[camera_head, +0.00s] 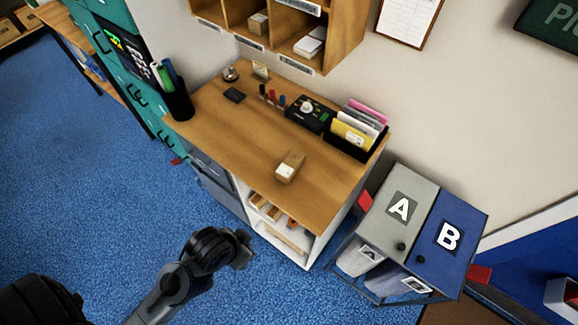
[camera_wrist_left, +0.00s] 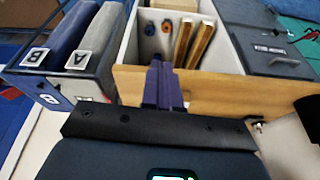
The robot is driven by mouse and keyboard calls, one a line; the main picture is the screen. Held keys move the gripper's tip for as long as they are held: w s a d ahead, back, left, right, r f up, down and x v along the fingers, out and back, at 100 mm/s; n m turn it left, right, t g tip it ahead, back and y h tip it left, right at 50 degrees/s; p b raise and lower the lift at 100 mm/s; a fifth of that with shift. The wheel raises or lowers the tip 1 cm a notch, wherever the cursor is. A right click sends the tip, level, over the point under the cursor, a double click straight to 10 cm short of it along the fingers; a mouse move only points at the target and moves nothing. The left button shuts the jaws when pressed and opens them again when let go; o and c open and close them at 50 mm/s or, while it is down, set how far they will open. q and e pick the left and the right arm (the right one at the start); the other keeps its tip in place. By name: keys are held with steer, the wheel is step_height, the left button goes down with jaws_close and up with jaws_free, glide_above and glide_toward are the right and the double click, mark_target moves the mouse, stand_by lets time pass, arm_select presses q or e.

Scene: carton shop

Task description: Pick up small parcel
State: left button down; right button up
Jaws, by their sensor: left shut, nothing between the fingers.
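The small parcel (camera_head: 289,167) is a brown box with a light label, lying on the wooden desk top (camera_head: 225,120) near its front edge. My left gripper (camera_head: 244,248) is in front of the desk over the blue floor, apart from the parcel, to its lower left in the head view. In the left wrist view its dark fingers (camera_wrist_left: 164,84) are together and empty, in front of the wooden desk edge (camera_wrist_left: 220,90). My right gripper does not show.
A black file holder (camera_head: 353,143), a dark device (camera_head: 309,114), markers and a pen cup (camera_head: 178,100) stand on the desk. Below is a white shelf (camera_head: 300,246). Bins A (camera_head: 385,233) and B (camera_head: 435,265) stand at right. Wall cubbies (camera_head: 325,63) hang above.

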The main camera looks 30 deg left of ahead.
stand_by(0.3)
arm_select(q)
steer(key=shift+c, duration=0.8)
jaws_free()
